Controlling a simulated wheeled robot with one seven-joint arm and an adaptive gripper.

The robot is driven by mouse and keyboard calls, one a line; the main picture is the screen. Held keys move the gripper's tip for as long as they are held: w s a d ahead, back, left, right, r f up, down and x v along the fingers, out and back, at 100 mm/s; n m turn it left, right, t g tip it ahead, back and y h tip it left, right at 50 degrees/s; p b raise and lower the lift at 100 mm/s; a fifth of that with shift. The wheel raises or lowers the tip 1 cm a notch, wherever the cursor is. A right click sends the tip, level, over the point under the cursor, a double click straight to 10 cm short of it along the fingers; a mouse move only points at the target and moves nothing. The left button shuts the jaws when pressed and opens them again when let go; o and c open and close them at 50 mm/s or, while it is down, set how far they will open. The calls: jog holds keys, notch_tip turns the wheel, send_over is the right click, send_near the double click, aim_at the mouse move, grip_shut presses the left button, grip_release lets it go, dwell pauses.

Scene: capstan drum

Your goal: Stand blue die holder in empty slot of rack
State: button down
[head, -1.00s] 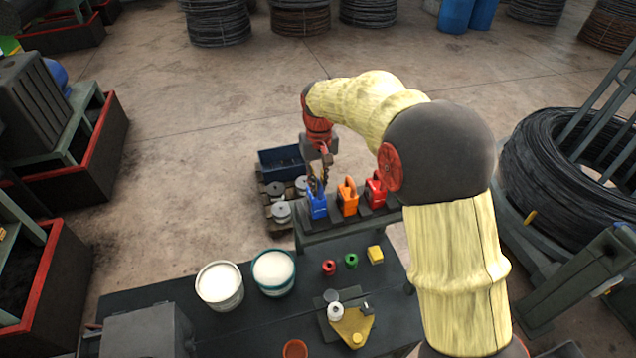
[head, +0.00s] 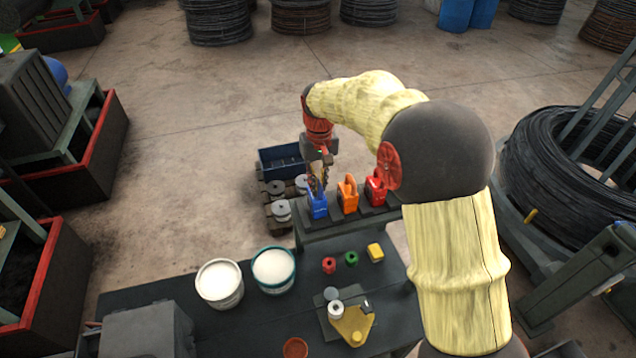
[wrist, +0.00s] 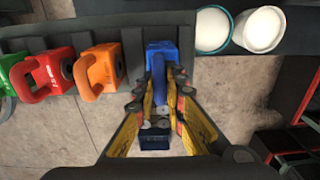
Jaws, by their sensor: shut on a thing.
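The blue die holder (head: 318,207) is upright at the left end of the rack (head: 335,227) in the head view, in line with the orange holder (head: 348,196) and red holder (head: 376,188). In the wrist view, the blue holder (wrist: 161,52) stands between dark dividers beside the orange holder (wrist: 101,68). I cannot tell whether its base rests fully on the rack. My gripper (head: 319,183) is above the blue holder, with its fingers shut on the holder's handle; the fingers (wrist: 165,98) partly hide the handle in the wrist view.
A green holder (wrist: 6,76) stands past the red one (wrist: 42,72). Two white-filled buckets (head: 219,284) (head: 273,271) stand on the bench, with small red, green and yellow pieces (head: 351,260) nearby. A blue bin (head: 283,160) and pallet (head: 277,222) lie behind the rack.

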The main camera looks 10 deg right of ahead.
jog(key=shift+w+f+b, duration=0.1)
jog(key=shift+f+b, duration=0.25)
jog(key=shift+f, duration=0.2)
jog(key=c, duration=1.8)
grip_release()
jog(key=shift+c, duration=0.2)
jog(key=shift+o, duration=0.4)
jog(key=shift+o, duration=0.5)
jog(key=shift+s+f, duration=0.15)
jog(key=shift+s, duration=0.05)
jog(key=o, duration=0.4)
jog(key=shift+w, duration=0.1)
jog(key=shift+c, duration=0.2)
